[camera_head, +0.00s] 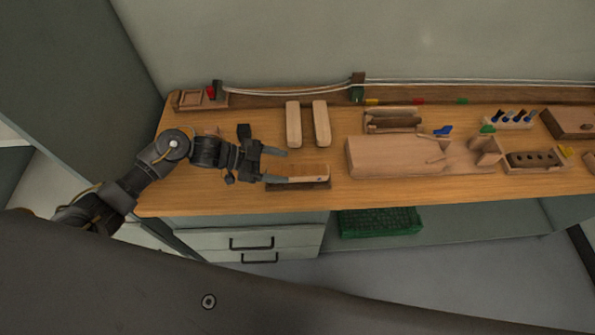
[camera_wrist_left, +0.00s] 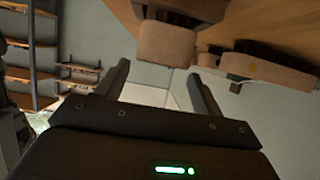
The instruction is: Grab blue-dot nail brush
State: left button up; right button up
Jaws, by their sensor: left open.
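A short wooden brush-like block (camera_head: 308,171) lies on a darker flat piece near the bench's front edge in the head view. I cannot make out a blue dot on it, so I cannot tell if it is the blue-dot nail brush. My left gripper (camera_head: 280,167) is open and empty, with its fingertips at the block's left end. In the left wrist view the open fingers (camera_wrist_left: 160,72) have nothing between them. My right gripper is out of view.
Two upright-lying wooden blocks (camera_head: 293,125) (camera_head: 321,123) are behind. A large wooden jig (camera_head: 395,157) stands to the right, with a slotted tray (camera_head: 393,113) behind it. A holed block (camera_head: 537,161) and a rack of blue-tipped tools (camera_head: 510,122) are farther right. A green crate (camera_head: 380,222) sits below.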

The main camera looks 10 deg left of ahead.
aim_at(296, 170)
pick_arm(q)
jog(key=p+x, duration=0.1)
jog(key=x, duration=0.3)
jog(key=shift+s+d+f, duration=0.15)
jog(key=shift+d+f, duration=0.05)
jog(key=shift+d, duration=0.05)
jog(key=shift+a, duration=0.1)
jog(key=c, duration=1.2)
